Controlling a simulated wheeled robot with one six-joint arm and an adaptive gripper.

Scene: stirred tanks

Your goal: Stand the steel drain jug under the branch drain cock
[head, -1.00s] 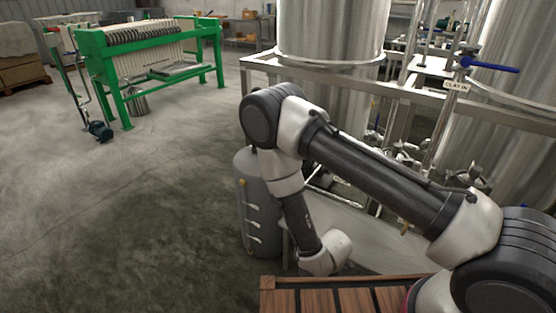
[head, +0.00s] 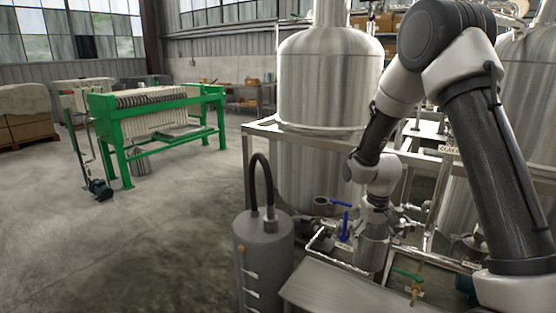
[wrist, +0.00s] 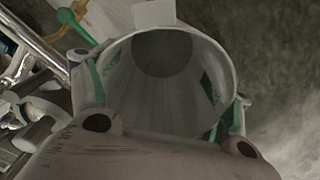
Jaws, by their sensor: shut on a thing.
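My gripper (head: 375,212) is shut on the steel drain jug (head: 370,252) and holds it upright, above the frame's low front part. In the wrist view the jug's open mouth (wrist: 165,55) faces the camera, with green finger pads at both sides. The jug looks empty inside. A brass cock with a green handle (head: 412,284) sits right of and in front of the jug in the head view; its green handle (wrist: 73,22) also shows at the wrist view's upper left. The jug is beside this cock, apart from it. I cannot tell whether this is the branch drain cock.
A blue-handled valve (head: 342,218) stands just left of the jug. A grey cylinder (head: 263,245) with a black hose is further left. A pale flat surface (head: 335,292) lies below. Steel tanks (head: 328,85) and pipes stand behind. The floor at left is open.

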